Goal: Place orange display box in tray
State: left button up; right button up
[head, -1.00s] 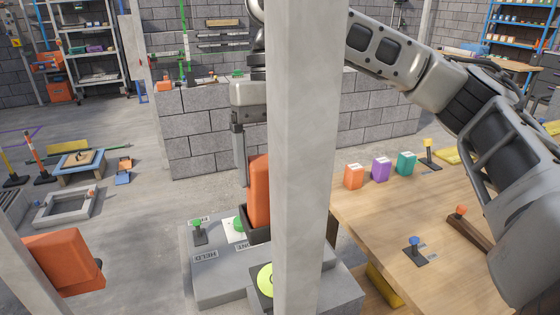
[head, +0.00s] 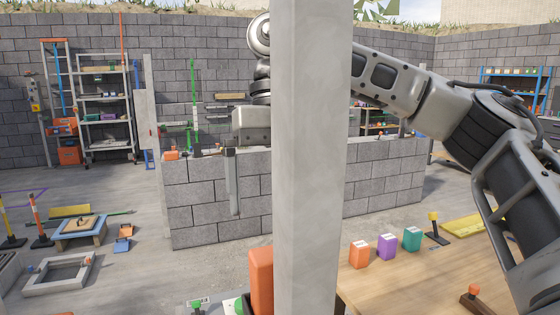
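A tall orange box (head: 261,282) stands at the bottom centre, partly hidden by the grey post. Its lower end and what it stands in are cut off by the frame's lower edge and the post. My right gripper (head: 252,185) hangs above the box, pointing down. One finger shows left of the post, its tip higher than the box top. The space between that finger and the post is empty, so the fingers stand apart; the other finger is hidden. A smaller orange box (head: 359,254) stands on the wooden table. My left gripper is not in view.
The grey post (head: 309,160) blocks the middle of the view. A purple box (head: 387,246) and a teal box (head: 412,238) stand on the wooden table (head: 420,285). A low block wall (head: 205,195) runs behind my gripper. A green knob (head: 197,305) shows at the bottom.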

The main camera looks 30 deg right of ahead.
jog(key=shift+v, duration=1.75)
jog(key=shift+f, duration=0.1)
jog(key=b+x, duration=0.1)
jog(key=x, duration=1.1)
jog(key=shift+s+p+v, duration=0.25)
jog(key=shift+p+v, duration=0.1)
jog(key=shift+v, duration=0.8)
jog(key=shift+a+r, duration=0.15)
jog(key=shift+r, duration=0.25)
jog(key=shift+w+r, duration=0.15)
jog(key=shift+r, duration=0.25)
jog(key=shift+f, duration=0.1)
